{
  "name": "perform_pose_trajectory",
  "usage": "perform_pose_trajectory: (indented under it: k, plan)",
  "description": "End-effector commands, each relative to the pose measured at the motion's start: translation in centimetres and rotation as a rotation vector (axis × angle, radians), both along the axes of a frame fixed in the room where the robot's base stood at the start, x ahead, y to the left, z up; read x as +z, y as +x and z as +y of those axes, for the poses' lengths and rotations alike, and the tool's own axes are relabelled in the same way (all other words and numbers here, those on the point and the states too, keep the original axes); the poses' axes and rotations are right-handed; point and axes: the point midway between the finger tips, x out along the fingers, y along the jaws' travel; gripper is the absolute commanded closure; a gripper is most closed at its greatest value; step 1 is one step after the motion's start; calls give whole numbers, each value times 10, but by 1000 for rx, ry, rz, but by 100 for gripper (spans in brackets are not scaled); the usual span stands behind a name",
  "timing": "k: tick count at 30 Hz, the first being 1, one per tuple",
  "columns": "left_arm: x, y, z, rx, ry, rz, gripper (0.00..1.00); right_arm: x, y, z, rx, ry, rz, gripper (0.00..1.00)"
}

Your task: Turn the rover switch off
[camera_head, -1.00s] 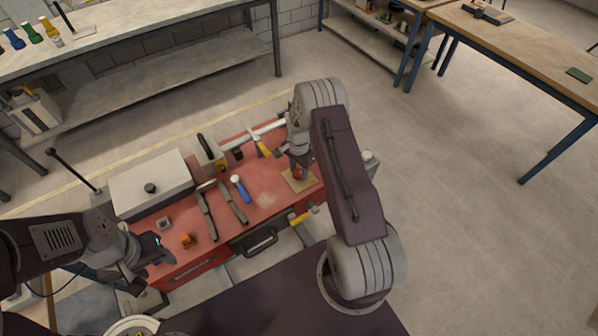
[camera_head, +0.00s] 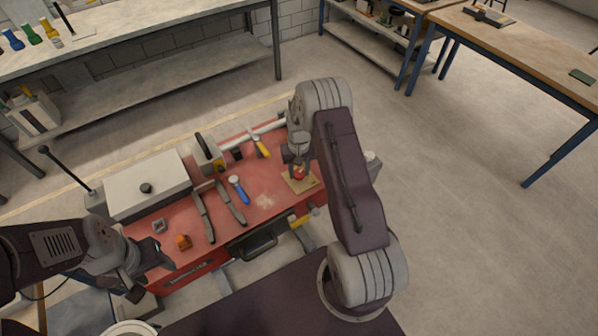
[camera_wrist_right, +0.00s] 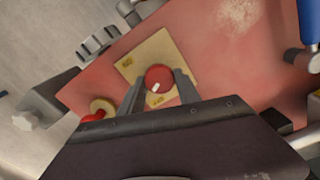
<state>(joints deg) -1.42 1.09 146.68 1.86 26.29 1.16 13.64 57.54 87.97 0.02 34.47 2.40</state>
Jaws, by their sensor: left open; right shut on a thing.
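The rover switch is a red round knob (camera_wrist_right: 159,78) with a white mark at its lower left. It sits on a yellow plate (camera_wrist_right: 165,50) with small dark labels too small to read. In the head view the knob (camera_head: 299,172) and plate (camera_head: 301,186) lie at the right end of the red bed top (camera_head: 265,185). My right gripper (camera_wrist_right: 158,84) is shut on the knob, one finger on each side of it; it also shows in the head view (camera_head: 298,164). My left gripper (camera_head: 153,276) is open and empty near the bed's front left corner.
A blue-handled tool (camera_head: 238,189), dark long tools (camera_head: 229,203), a yellow-handled tool (camera_head: 261,147) and an orange block (camera_head: 183,242) lie on the bed. A pale box (camera_head: 150,183) stands at its left. The floor to the right is clear.

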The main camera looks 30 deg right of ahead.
Motion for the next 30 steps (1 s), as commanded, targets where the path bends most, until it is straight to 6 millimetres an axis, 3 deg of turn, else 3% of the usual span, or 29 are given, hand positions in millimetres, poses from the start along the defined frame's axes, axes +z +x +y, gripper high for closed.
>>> perform_pose_trajectory:
  k: [15, 30]
  plan:
    - [-7, 0, 0, 0, 0, 0, 48, 1, 0, 0, 317, 1, 1, 100]
    - [-7, 0, 0, 0, 0, 0, 48, 1, 0, 0, 376, 0, 1, 100]
